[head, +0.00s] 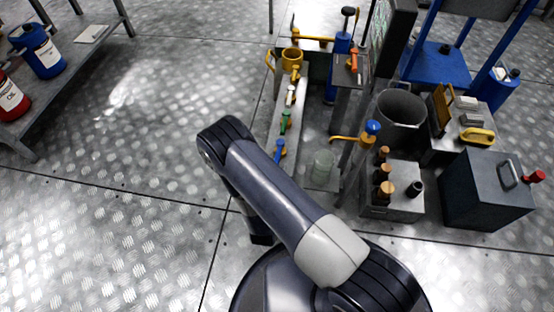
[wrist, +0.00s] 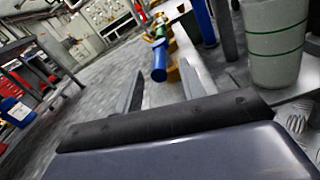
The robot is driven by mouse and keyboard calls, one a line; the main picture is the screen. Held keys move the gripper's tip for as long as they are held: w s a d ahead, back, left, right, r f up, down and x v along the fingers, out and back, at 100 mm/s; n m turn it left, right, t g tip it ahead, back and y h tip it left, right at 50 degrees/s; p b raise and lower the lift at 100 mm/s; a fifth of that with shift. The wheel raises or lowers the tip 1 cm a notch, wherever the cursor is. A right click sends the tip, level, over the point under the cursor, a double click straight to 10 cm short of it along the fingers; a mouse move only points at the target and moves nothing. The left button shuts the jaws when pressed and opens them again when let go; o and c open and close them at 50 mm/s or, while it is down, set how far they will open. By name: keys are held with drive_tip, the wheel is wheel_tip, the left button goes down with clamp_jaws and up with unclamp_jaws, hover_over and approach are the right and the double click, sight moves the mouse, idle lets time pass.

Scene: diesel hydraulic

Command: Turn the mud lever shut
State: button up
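A row of coloured levers stands along a narrow grey bench: a blue lever (head: 279,149), a green lever (head: 285,122), a pale lever (head: 291,96) and an orange one (head: 295,74). I cannot read any label that tells which is the mud lever. In the wrist view the blue lever (wrist: 158,66) shows beyond and between my fingers, with the green lever (wrist: 159,42) behind it. My gripper (wrist: 160,70) has its two fingers apart with nothing seen between them, short of the blue lever. In the head view my arm hides the gripper.
The left floor is clear.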

sight(279, 147)
drive_tip(key=s+a+p, duration=0.1)
drive_tip(key=s, duration=0.5)
idle(0.3)
drive_tip(key=w+b, duration=0.1)
drive_tip(key=w, duration=0.2)
drive_tip(key=w+d+b, duration=0.1)
drive_tip(key=w, duration=0.3)
drive_tip(key=w+d+b, duration=0.1)
drive_tip(key=w, duration=0.2)
drive_tip(key=shift+w, duration=0.35)
drive_tip(key=shift+a, duration=0.1)
drive_tip(key=shift+s, duration=0.15)
